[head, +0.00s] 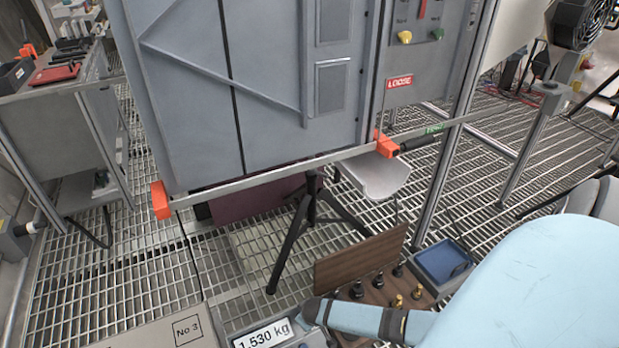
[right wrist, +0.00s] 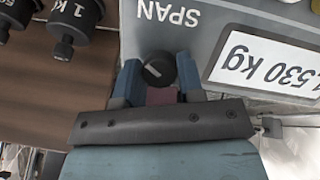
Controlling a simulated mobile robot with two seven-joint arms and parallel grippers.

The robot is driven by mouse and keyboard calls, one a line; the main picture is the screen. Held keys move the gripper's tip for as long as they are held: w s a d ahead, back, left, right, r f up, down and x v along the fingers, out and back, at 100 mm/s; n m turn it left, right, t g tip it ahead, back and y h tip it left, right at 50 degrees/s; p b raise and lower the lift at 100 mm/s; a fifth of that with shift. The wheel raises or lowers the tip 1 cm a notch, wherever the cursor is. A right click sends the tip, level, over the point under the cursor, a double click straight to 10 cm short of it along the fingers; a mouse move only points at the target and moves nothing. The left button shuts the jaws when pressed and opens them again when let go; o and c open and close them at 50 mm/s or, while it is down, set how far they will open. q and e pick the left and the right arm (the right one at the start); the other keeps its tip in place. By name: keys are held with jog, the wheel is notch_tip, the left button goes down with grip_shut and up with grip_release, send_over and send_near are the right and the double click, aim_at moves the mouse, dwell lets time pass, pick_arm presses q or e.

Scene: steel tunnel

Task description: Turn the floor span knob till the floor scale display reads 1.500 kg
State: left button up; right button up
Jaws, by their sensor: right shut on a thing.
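The floor scale display (head: 263,335) reads 1.530 kg at the bottom of the head view. It also shows upside down, partly cut off, in the right wrist view (right wrist: 265,65). The floor span knob (right wrist: 157,69) is dark and round with a short white mark, beside the SPAN lettering on the grey scale housing (right wrist: 205,15). My right gripper (right wrist: 158,73) is shut on this knob, one blue finger on each side. In the head view my right gripper (head: 313,311) reaches down beside the display, and the knob is hidden there. My left gripper is not in view.
A wooden weight stand (head: 350,258) with several black and brass weights is close behind my right gripper. A blue tray (head: 443,262) is to its right. A grey plate marked No 3 (head: 160,335) lies left of the display. A black tripod (head: 308,215) stands behind on the grating.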

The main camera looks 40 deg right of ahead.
jog(key=shift+a+r+n+p, duration=0.1)
jog(key=shift+r+n+p, duration=0.1)
jog(key=shift+n+p, duration=0.85)
jog(key=n+h+p, duration=0.1)
jog(key=n, duration=0.2)
jog(key=shift+f, duration=0.15)
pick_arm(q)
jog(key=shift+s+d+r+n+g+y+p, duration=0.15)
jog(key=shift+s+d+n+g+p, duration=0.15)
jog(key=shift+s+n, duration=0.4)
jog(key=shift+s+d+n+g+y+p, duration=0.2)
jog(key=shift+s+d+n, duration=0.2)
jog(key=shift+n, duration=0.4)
pick_arm(e)
jog(key=shift+f+n, duration=0.1)
jog(key=shift+n, duration=0.65)
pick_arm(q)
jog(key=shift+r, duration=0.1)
pick_arm(e)
jog(key=shift+t, duration=0.3)
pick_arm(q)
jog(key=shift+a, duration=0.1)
pick_arm(e)
jog(key=o, duration=0.9)
